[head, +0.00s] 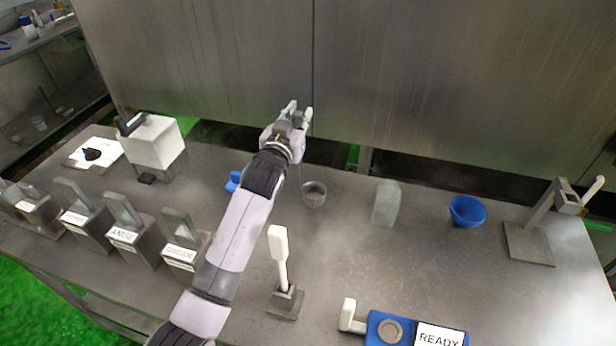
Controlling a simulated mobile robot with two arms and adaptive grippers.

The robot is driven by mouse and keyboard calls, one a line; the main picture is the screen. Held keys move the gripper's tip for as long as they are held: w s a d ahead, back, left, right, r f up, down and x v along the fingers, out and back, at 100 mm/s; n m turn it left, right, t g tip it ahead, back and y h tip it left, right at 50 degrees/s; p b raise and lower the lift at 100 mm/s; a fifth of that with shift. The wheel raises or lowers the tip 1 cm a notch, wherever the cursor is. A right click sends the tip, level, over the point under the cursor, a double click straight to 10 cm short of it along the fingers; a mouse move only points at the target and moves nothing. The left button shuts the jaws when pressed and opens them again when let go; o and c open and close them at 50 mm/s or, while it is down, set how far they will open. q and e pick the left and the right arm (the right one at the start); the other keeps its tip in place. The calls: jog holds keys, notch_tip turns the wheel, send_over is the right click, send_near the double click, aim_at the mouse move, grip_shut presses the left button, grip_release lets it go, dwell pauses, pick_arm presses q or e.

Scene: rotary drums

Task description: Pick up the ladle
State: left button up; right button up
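A small grey metal cup (314,196) stands on the table near its back edge, with a thin upright rod at its left side. It looks like the ladle, but I cannot be sure. My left gripper (297,110) is in the head view, up and behind the cup, close to the steel wall. Its two fingers look spread apart, with nothing visible between them. The upper end of the rod runs up toward my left wrist, and I cannot tell whether they touch. My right gripper is out of view.
A blue bowl (467,211), a translucent container (386,203) and a stand (531,240) are at right. A white-handled tool (279,250) stands upright in front. A blue device (388,328) reads READY. Several labelled metal bins (136,240) and a white box (152,142) are at left.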

pick_arm(q)
grip_shut()
dwell(0.3)
jog(key=shift+r, duration=0.2)
